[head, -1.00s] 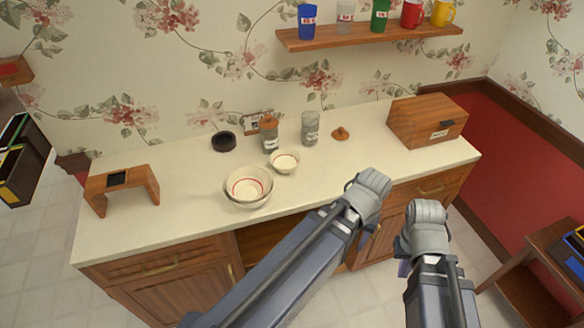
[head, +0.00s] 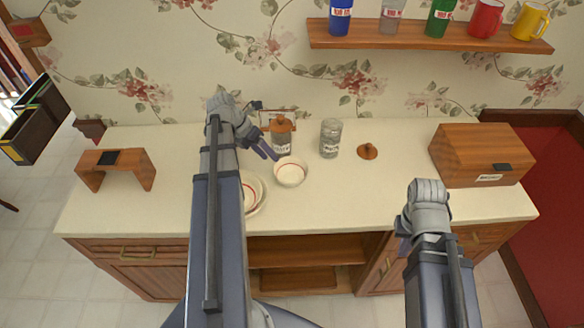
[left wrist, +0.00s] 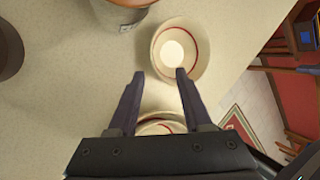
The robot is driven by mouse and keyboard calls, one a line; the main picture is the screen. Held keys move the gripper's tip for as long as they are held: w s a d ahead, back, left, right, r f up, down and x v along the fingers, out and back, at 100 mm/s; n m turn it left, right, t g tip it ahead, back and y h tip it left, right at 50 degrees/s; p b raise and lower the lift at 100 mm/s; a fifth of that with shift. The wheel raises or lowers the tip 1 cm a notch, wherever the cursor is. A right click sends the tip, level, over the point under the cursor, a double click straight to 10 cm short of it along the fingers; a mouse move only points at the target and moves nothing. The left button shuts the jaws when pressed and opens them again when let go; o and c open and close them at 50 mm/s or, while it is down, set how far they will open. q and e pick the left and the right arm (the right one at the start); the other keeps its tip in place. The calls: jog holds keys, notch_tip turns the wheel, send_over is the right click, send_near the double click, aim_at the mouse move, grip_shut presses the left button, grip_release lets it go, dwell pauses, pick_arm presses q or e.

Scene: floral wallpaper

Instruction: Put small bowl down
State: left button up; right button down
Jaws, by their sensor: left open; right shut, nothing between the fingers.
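The small bowl (head: 291,172), cream with a red line inside, sits upright on the counter in front of the lidded jar. It also shows in the left wrist view (left wrist: 176,50). The larger bowl (head: 254,196) stands to its left, partly hidden by my left arm; in the left wrist view my gripper hides much of it. My left gripper (head: 268,150) is open and empty, above the counter just left of the small bowl. In the left wrist view one fingertip overlaps the small bowl's rim; contact is unclear. My right gripper (head: 403,243) is shut and empty at the counter's front.
The lidded jar (head: 281,138) and a glass jar (head: 330,138) stand behind the small bowl. A wooden lid (head: 368,151) and a wooden bread box (head: 482,155) are to the right, a small wooden stand (head: 118,167) to the left. Bare counter (head: 350,195) lies right of the bowl.

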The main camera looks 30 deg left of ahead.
aim_at(275, 165)
pick_arm(q)
jog(key=shift+w+a+f+n+b, duration=0.1)
jog(key=shift+a+f+n+b, duration=0.25)
jog(key=shift+f+n+b, duration=0.25)
jog(key=b+x, duration=0.5)
jog(key=x, duration=0.1)
jog(key=shift+w+d+f+b, duration=0.15)
jog(key=shift+w+b, duration=0.05)
jog(key=shift+b, duration=0.2)
grip_shut()
dwell(0.4)
